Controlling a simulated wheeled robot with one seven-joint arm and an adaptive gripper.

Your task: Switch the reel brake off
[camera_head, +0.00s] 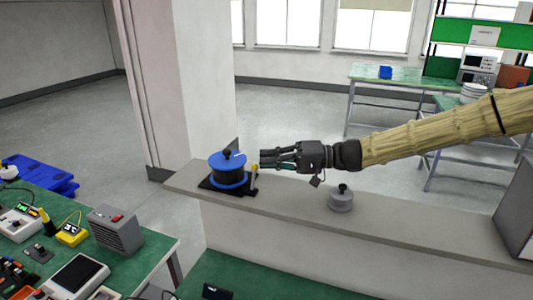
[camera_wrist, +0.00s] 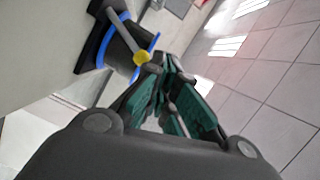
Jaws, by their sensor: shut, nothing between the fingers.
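The reel (camera_head: 228,174), black with blue flanges, stands on a dark base at the left part of the grey ledge. Its brake lever shows as a thin grey arm with a yellow knob (camera_head: 255,167) on the reel's right side. The wrist view shows the lever (camera_wrist: 123,35) slanting across the reel (camera_wrist: 125,62), with its yellow knob (camera_wrist: 140,57) close to my fingertips. My gripper (camera_head: 264,159) is shut and empty, just right of the knob. I cannot tell whether the fingers touch the knob. The fingers (camera_wrist: 170,68) hide part of the reel's side in the wrist view.
A grey lidded pot-like object (camera_head: 341,200) stands on the ledge (camera_head: 420,231) below my forearm. A grey box (camera_head: 517,212) is at the ledge's right end. A green bench (camera_head: 150,242) with instruments is at lower left. A pillar (camera_head: 185,80) rises behind the reel.

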